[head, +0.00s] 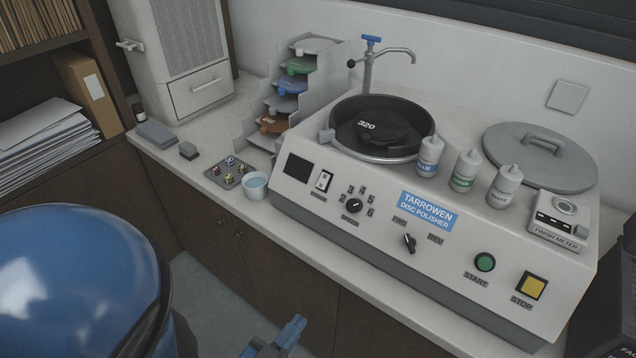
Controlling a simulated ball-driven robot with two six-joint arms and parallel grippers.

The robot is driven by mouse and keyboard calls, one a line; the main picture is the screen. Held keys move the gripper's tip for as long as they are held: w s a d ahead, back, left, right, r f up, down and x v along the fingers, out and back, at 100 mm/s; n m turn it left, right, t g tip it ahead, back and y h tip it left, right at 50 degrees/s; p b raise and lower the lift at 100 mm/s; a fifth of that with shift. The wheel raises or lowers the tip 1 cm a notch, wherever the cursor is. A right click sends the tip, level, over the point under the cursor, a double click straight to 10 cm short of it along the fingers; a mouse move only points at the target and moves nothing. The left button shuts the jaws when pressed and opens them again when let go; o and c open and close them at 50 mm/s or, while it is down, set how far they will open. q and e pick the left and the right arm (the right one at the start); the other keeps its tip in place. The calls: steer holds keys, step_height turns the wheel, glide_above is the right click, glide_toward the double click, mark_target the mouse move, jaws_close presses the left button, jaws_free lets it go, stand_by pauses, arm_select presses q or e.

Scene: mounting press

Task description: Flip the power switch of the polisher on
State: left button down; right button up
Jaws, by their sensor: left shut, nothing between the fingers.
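The disc polisher (290,215) stands on the counter, a white machine with a blue "TARROWEN DISC POLISHER" label. Its power switch (323,181) is a small white rocker in a dark frame on the left of the front panel. It sits between a dark display (298,168) and a numbered dial (354,205). The rocker's exact position is too small to tell. My left gripper (277,340) shows at the bottom edge with blue fingers, shut and empty. It is below and well apart from the switch, and partly cut off. My right gripper is out of view.
A cup of water (255,186) and a tray with small samples (231,172) stand left of the polisher. Three bottles (464,171), a lid (540,157) and a finish meter (560,221) rest on its top. A tap (370,60) rises behind the bowl. Space before the panel is clear.

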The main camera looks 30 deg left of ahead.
arm_select(q)
steer(key=n+g+p, duration=0.8)
steer(key=n+p, duration=0.8)
steer(key=n, duration=0.1)
glide_toward(320, 186)
steer(key=v, duration=0.7)
steer(key=shift+w+a+r+h, duration=0.15)
steer(key=shift+a+r+h, duration=0.15)
steer(key=shift+a+h, duration=0.15)
steer(key=p+x, duration=0.3)
steer(key=x, duration=1.1)
steer(key=shift+s+a+f, duration=0.1)
steer(key=shift+s+f, duration=0.1)
